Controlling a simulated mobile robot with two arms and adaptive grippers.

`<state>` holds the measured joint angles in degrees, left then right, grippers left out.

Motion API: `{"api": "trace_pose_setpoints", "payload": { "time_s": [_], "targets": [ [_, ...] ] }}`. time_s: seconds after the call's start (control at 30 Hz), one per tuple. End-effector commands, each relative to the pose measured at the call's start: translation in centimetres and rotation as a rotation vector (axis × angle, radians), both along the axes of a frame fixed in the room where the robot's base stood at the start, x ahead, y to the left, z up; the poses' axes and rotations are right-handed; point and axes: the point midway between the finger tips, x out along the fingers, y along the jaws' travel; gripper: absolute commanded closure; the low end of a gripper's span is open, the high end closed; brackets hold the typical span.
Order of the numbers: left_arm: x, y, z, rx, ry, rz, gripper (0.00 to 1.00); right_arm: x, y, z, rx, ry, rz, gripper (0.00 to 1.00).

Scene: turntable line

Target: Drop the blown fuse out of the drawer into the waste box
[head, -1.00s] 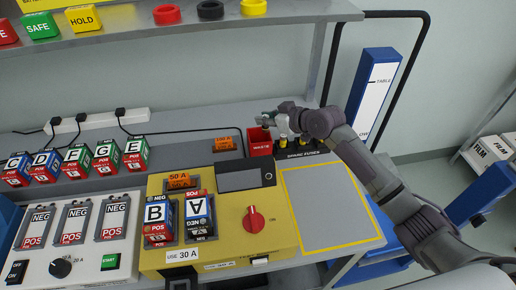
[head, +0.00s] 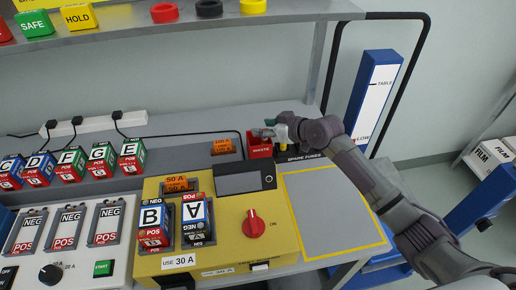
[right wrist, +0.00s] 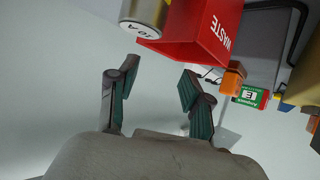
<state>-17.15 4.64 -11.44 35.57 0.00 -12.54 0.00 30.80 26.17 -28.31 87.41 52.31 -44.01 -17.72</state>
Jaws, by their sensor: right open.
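The red waste box (head: 260,151) stands at the back of the bench; it fills the upper middle of the right wrist view (right wrist: 205,30). My right gripper (head: 270,132) is at the box's top in the head view. In the right wrist view its two fingers (right wrist: 152,84) are spread with nothing between them. A black handle (head: 260,266) shows low on the yellow unit's front; an open drawer is not clear. My left gripper is out of view.
The yellow unit (head: 225,215) holds two battery blocks and a red knob (head: 255,223). An orange 100 A holder (head: 223,146) stands left of the waste box. A spare-fuses rack (head: 300,156) is to its right. The yellow-outlined grey area (head: 325,215) is clear.

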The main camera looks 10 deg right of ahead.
Motion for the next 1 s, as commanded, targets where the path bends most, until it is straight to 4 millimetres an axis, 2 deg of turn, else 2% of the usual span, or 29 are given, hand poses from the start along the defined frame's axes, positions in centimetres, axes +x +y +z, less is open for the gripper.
{"api": "trace_pose_setpoints", "payload": {
  "time_s": [0.17, 0.5, 0.7, 1.0],
  "targets": [
    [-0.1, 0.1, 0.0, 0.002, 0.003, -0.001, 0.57, -0.8, -0.7, 0.5, -0.001, -0.001, -0.001, 0.51],
    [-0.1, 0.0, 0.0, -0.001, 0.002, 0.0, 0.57, -5.6, -4.4, 3.7, -0.003, 0.0, -0.001, 0.51],
    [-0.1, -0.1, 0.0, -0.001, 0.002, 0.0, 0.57, -7.7, -6.0, 5.2, -0.002, 0.001, 0.0, 0.51],
    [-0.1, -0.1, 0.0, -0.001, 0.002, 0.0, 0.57, -8.4, -6.4, 5.8, 0.001, 0.001, 0.0, 0.51]
  ]
}}
